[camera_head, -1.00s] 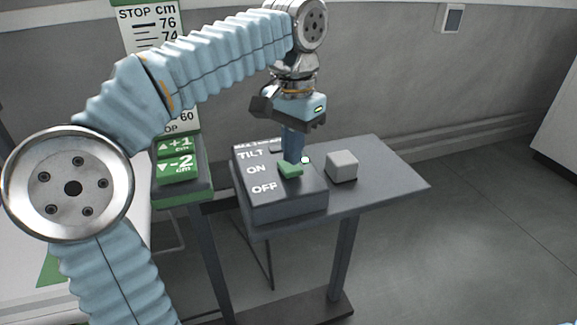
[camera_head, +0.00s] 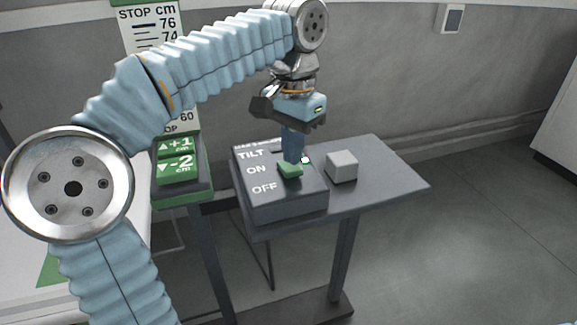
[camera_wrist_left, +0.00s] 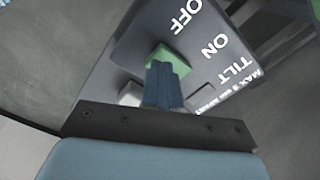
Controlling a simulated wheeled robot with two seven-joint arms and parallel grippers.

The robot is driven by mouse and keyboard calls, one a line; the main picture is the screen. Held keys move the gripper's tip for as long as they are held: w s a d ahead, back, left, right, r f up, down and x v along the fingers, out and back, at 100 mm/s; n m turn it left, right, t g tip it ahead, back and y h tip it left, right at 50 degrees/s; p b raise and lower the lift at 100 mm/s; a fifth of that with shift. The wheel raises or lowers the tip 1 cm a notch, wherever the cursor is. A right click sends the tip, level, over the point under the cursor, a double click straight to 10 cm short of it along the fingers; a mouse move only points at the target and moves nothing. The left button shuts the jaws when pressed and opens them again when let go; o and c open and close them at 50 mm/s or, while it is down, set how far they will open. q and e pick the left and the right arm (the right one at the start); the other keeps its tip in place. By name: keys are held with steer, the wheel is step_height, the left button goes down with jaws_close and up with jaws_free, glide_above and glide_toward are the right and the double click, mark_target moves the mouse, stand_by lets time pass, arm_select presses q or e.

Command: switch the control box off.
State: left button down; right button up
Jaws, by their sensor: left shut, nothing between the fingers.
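The control box (camera_head: 288,205) is dark grey, with the labels TILT, ON and OFF on its sloped top. Its green switch (camera_head: 291,173) stands level with the ON label; it also shows in the left wrist view (camera_wrist_left: 169,58). My left gripper (camera_head: 292,158) points down with its fingers shut and empty, right at the far side of the switch. In the left wrist view the fingertips (camera_wrist_left: 161,68) overlap the switch's edge; whether they touch it I cannot tell. My right gripper is not in view.
A light grey cube (camera_head: 342,166) sits right of the box on the dark table (camera_head: 395,182). A green +1/-2 cm button panel (camera_head: 183,193) stands to the left, before a STOP cm scale (camera_head: 150,14). The table's right end is clear.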

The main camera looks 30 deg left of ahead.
mark_target(293, 169)
arm_select(q)
steer(key=shift+f+b, duration=0.75)
steer(key=shift+f, duration=0.3)
stand_by(0.9)
steer(key=shift+r, duration=0.1)
step_height(293, 169, up, 5)
steer(key=p, duration=0.5)
steer(key=shift+r+p, duration=0.3)
steer(key=shift+r, duration=0.65)
